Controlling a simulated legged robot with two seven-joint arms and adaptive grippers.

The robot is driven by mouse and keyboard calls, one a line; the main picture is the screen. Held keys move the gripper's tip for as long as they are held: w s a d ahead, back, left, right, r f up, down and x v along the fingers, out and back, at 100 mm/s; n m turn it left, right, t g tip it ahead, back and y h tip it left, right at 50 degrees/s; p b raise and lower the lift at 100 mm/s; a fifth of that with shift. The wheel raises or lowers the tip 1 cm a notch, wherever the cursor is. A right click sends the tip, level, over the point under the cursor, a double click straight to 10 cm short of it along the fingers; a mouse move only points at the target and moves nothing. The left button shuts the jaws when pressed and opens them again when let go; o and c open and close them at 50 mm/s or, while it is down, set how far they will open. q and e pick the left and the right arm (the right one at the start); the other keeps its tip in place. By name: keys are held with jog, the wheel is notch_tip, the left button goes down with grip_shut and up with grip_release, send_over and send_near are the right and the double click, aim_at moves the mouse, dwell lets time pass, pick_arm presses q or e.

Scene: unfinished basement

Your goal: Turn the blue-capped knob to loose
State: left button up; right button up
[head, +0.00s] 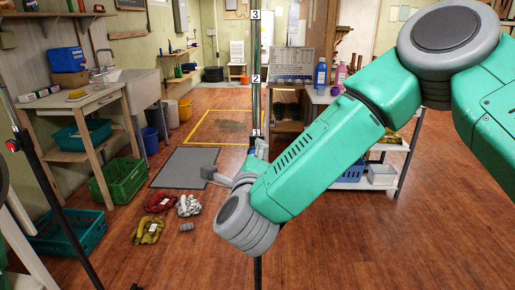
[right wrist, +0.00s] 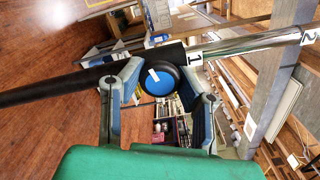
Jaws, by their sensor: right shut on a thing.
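A tall pole (head: 256,70) stands upright in the middle of the head view, with number tags 1, 2 and 3 up its length. In the right wrist view the pole runs slantwise, a black lower tube (right wrist: 60,86) meeting a shiny upper tube (right wrist: 235,46) at a black collar. The blue-capped knob (right wrist: 163,88) sits on this collar, its white mark pointing to the upper left. My right gripper (right wrist: 162,80) has a finger on each side of the knob and is shut on it. In the head view my right forearm hides the knob. My left gripper is out of view.
A grey mat (head: 186,167) lies on the floor behind the pole. Gloves (head: 160,201) and crates (head: 118,181) lie to the left, by a wooden table (head: 85,102). A shelf unit with bottles (head: 320,76) stands at the right. A thin dark stand is at the far left.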

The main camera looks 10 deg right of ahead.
jog(key=shift+s+a+f+n+p, duration=0.15)
jog(key=shift+n+p, duration=1.15)
jog(key=shift+n, duration=1.25)
jog(key=shift+w+f+n+p, duration=0.15)
jog(key=shift+n+p, duration=1.2)
jog(key=shift+n, duration=1.25)
jog(key=shift+s+a+f+n+p, duration=0.15)
jog(key=shift+n+p, duration=1.15)
jog(key=shift+n, duration=1.25)
jog(key=shift+d, duration=0.1)
grip_shut()
jog(key=o, duration=1.2)
grip_release()
jog(key=shift+r, duration=0.1)
